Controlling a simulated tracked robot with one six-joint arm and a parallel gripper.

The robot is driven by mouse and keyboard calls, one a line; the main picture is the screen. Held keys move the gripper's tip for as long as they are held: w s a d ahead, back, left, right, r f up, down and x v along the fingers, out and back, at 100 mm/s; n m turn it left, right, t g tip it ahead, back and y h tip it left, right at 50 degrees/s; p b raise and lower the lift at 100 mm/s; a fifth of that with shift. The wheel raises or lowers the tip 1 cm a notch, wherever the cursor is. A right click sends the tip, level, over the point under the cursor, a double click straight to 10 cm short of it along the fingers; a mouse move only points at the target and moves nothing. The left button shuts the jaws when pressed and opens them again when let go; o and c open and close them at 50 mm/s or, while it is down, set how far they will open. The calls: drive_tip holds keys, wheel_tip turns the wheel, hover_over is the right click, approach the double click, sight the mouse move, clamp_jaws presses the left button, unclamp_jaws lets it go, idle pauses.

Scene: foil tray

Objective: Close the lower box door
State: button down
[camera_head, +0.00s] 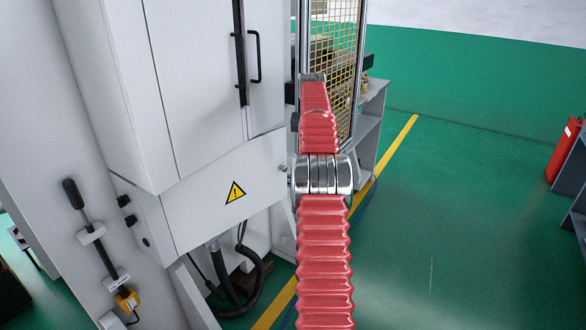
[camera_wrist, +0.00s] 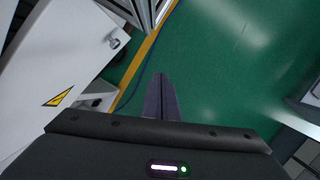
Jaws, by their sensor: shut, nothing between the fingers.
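The lower box door (camera_head: 215,200) is a white panel with a yellow warning triangle, below the tall cabinet doors at left of the head view. It has dark hinge-like parts at its left and a small knob near its right edge. I cannot tell how far it stands open. In the wrist view the door (camera_wrist: 75,75) fills the upper left, with its triangle and a round knob. My gripper (camera_wrist: 161,78) is shut and empty, to the right of the door and apart from it in the picture. In the head view my red-sleeved arm hides the gripper.
Black hoses (camera_head: 247,275) hang below the box. A yellow mesh guard (camera_head: 336,60) and a grey shelf (camera_head: 368,125) stand behind my arm. A red extinguisher (camera_head: 563,150) is at far right. The green floor (camera_head: 450,220) to the right is clear.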

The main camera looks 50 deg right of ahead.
drive_tip(key=s+a+f+m+t+y, duration=0.5)
drive_tip(key=a+f+m+t+y, duration=0.4)
drive_tip(key=f, duration=0.3)
drive_tip(key=d+m+t+h, duration=0.1)
drive_tip(key=m+t+h, duration=0.1)
drive_tip(key=m, duration=0.3)
drive_tip(key=d+r+m+t+h, duration=0.1)
drive_tip(key=d+m+t+h, duration=0.1)
drive_tip(key=m+h, duration=0.2)
drive_tip(key=d+m+t+h, duration=0.2)
drive_tip(key=m+h, duration=0.1)
drive_tip(key=m, duration=0.5)
drive_tip(key=shift+s+d+r+t, duration=0.15)
drive_tip(key=shift+s+t, duration=0.25)
